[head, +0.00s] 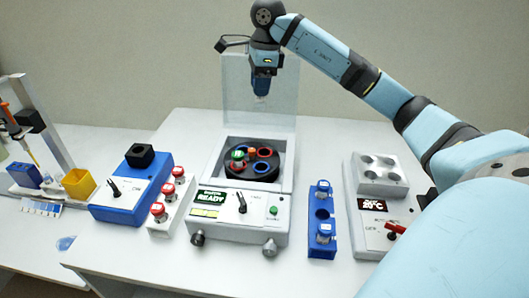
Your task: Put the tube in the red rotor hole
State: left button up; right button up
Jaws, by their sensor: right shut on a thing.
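The centrifuge (238,215) stands in the middle with its lid (235,100) raised and a dark round rotor (270,174) inside. A red-ringed rotor hole (264,153) shows at the rotor's right back, and blue-ringed holes are near it. A green-capped tube (238,154) sits in the rotor's left side. My right gripper (262,88) is high above the rotor, in front of the lid, pointing down. It is shut on a small tube (261,97), whose pale lower end shows; the gripper hides the rest. My left gripper is out of view.
A blue rack (321,250) with white-and-blue-capped tubes and an empty middle slot stands right of the centrifuge. A heating block (380,187) is farther right. A white rack (160,228) of red-capped tubes and a blue mixer (125,205) stand left.

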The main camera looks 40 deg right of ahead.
jog(key=shift+d+r+m, duration=0.2)
jog(key=shift+d+m, duration=0.3)
jog(key=shift+d, duration=0.05)
jog(key=shift+d+f, duration=0.15)
jog(key=shift+f, duration=0.2)
notch_tip(320, 180, down, 19)
jog(key=shift+f, duration=0.1)
jog(key=o, duration=0.9)
jog(key=shift+f, duration=0.15)
